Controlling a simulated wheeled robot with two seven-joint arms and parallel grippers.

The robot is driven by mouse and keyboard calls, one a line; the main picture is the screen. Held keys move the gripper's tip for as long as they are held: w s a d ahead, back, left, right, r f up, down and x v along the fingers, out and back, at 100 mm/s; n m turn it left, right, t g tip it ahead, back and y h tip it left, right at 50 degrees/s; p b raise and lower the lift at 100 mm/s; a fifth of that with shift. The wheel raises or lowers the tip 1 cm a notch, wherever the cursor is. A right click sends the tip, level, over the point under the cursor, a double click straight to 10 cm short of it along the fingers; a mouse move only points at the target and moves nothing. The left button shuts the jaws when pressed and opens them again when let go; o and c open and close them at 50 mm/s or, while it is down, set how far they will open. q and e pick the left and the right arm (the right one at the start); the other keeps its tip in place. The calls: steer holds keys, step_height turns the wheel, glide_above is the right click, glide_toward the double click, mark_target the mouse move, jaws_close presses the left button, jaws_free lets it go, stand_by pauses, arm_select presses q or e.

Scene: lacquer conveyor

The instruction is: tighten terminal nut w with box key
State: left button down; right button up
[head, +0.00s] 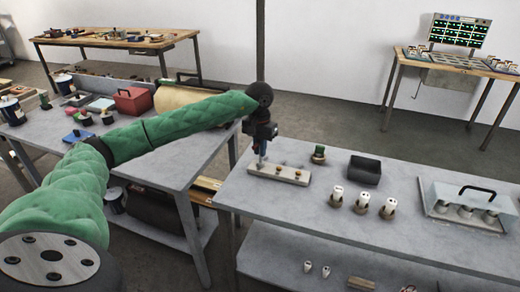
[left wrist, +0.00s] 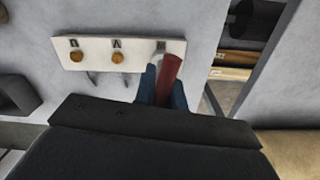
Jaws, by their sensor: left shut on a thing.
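My left gripper (head: 263,148) is at the near table's left end. It is shut on the box key, whose red handle (left wrist: 168,78) shows between the fingers (left wrist: 164,88) in the left wrist view. In the head view the key's shaft (head: 260,163) points down at the left end of the pale terminal block (head: 268,175). That end position is hidden under the key. Two brass nuts (left wrist: 117,57) stand bare on the rest of the block, which also shows in the left wrist view (left wrist: 95,44). I cannot tell whether the key is seated on a nut.
A dark open bin (head: 365,169), a small green-topped part (head: 318,153) and several white cylinders (head: 362,201) stand right of the block. A red box (head: 134,101) stands on the left table.

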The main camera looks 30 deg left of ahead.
arm_select(q)
steer(key=shift+f+m+b, duration=0.1)
steer(key=shift+m+b, duration=0.9)
steer(key=shift+m, duration=0.3)
steer(key=shift+b, duration=0.35)
steer(key=shift+m+b, duration=0.4)
steer(key=shift+a+m+b, duration=0.1)
steer(key=shift+m+b, duration=0.75)
steer(key=shift+m, duration=0.15)
steer(key=shift+r, duration=0.2)
steer(key=shift+r, duration=1.45)
